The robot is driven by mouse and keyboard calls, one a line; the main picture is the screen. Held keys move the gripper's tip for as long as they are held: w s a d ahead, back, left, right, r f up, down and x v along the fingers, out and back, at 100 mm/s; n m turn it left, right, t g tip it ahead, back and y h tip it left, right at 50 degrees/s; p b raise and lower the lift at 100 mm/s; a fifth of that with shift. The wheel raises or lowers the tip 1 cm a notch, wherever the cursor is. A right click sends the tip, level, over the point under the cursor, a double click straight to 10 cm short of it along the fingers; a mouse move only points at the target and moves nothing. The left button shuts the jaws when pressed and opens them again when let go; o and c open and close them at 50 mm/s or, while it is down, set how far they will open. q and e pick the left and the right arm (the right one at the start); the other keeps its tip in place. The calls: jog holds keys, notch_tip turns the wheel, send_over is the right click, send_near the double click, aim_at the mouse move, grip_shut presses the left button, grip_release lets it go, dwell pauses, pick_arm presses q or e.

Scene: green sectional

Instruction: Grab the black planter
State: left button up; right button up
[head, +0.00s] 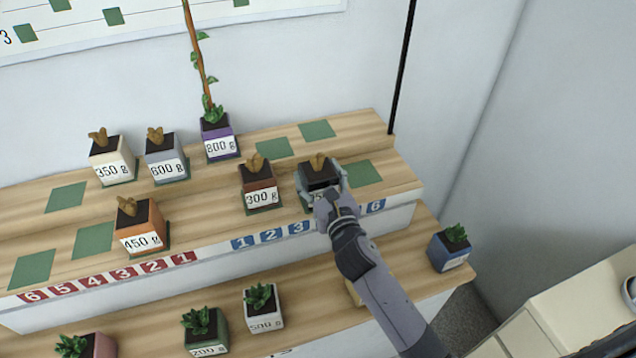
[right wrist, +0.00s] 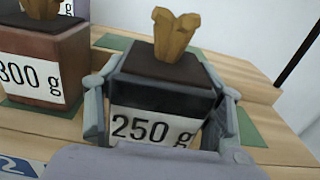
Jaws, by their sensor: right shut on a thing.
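The black planter (head: 319,175) has a white "250 g" label and a tan plant stub on top. It stands on the upper wooden shelf, right of the brown 300 g planter. My right gripper (head: 322,187) is at it, with one finger on each side. In the right wrist view the black planter (right wrist: 160,95) sits upright between the two grey fingers of the gripper (right wrist: 158,120), which is shut on it. Part of its front is hidden by the hand in the head view. My left gripper is not in view.
The brown 300 g planter (head: 260,187) stands close on the left; it also shows in the right wrist view (right wrist: 45,60). A green square (head: 364,173) on the right is bare. A blue planter (head: 449,250) stands on the lower shelf. A dark pole (head: 403,70) rises behind.

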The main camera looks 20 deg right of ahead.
jog(key=c, duration=0.3)
jog(key=shift+c, duration=0.2)
jog(key=shift+r, duration=0.15)
